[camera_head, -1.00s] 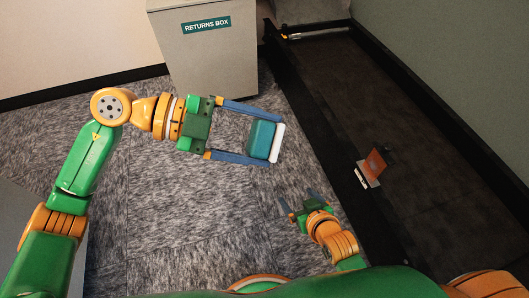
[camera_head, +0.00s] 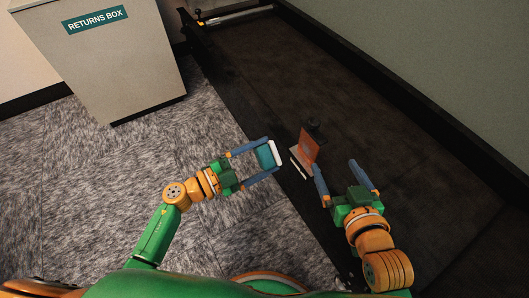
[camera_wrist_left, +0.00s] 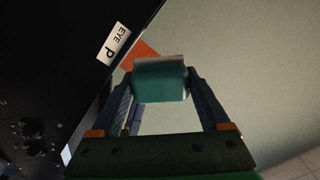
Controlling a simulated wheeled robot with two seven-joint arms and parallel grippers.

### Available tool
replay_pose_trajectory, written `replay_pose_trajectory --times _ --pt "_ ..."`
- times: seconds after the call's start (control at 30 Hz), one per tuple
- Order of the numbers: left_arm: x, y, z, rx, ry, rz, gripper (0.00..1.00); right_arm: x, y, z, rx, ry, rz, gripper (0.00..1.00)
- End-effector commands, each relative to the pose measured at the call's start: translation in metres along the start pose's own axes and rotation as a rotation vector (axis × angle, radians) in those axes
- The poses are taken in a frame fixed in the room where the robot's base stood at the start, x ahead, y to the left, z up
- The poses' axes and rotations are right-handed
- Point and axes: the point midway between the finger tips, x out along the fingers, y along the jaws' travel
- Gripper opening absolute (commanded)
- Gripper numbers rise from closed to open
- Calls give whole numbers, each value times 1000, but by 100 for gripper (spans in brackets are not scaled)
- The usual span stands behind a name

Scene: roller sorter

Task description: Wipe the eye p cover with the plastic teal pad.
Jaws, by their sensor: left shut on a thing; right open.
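The teal pad (camera_head: 265,156) with a white face is held between the fingers of my left gripper (camera_head: 262,158), above the carpet beside the dark conveyor. The pad also shows in the left wrist view (camera_wrist_left: 160,82). The eye p cover is the orange panel (camera_head: 307,146) standing upright by a white label at the conveyor's near edge. In the left wrist view the label (camera_wrist_left: 114,43) reads "EYE P", and part of the orange panel (camera_wrist_left: 139,54) shows behind the pad. The pad is apart from the panel. My right gripper (camera_head: 341,176) is open and empty, just right of the panel.
A grey returns box (camera_head: 110,70) stands at the upper left on grey carpet. The dark conveyor bed (camera_head: 400,150) runs diagonally, with a raised black edge along the green wall.

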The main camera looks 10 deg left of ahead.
Motion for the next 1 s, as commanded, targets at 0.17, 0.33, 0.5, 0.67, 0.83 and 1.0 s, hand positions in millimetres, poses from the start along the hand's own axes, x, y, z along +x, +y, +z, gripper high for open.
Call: replay_pose_trajectory --times 0.17,0.33,0.5,0.67,0.83,1.0 --pt "20 0 0 2 3 0 35 1 -3 -27 -5 145 -6 92" --pt "34 0 0 0 3 1 35 -4 -6 -55 -8 293 -14 92" --pt "46 0 0 1 2 1 35 -11 -8 -78 -10 416 -19 92" --pt "52 0 -1 1 3 2 35 -16 -10 -89 -11 478 -22 92" --pt "53 -1 -1 1 3 2 35 -17 -10 -92 -11 494 -23 92" --pt "53 -1 -1 1 3 2 35 -17 -10 -92 -11 493 -23 92"
